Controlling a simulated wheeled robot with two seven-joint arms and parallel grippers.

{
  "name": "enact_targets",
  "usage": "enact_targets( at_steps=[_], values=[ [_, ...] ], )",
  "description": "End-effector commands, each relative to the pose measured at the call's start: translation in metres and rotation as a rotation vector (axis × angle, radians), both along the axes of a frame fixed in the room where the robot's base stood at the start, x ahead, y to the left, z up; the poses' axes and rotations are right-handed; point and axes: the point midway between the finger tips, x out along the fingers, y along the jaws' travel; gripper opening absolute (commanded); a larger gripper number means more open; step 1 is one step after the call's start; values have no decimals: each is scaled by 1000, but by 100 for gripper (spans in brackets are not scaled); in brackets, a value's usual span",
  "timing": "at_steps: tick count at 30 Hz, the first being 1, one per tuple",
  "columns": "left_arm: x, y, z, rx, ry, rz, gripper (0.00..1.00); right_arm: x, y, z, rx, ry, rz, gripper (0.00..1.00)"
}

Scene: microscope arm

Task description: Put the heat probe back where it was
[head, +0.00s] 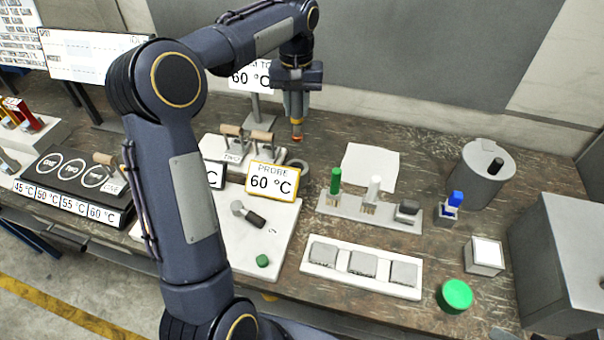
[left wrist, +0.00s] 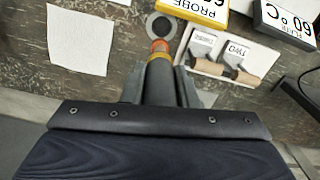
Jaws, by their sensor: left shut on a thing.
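My left gripper (head: 297,88) is shut on the heat probe (head: 297,118), a grey rod with a yellow band and an orange-red tip. The probe points down, above the back of the bench. In the left wrist view the probe (left wrist: 159,66) extends from between the fingers of my left gripper (left wrist: 160,92). Its tip appears just beside a round grey ring holder (left wrist: 160,24), apart from it as far as I can tell. The ring holder (head: 298,164) also shows in the head view, behind the yellow-framed PROBE 60 °C sign (head: 273,181). My right gripper is out of view.
A white rack with wooden-handled tools (head: 262,136) stands left of the ring. A blank paper (head: 370,166) lies to the right. A stand with green and white tools (head: 370,212), a grey canister (head: 486,172) and a white tray (head: 362,270) occupy the right side.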

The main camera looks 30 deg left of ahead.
Motion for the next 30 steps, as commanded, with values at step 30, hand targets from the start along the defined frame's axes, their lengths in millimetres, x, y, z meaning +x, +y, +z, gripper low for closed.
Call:
enact_targets(
  at_steps=[30],
  values=[
    [-2,0,-137,-1,2,0,4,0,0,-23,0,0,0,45]
  ],
)
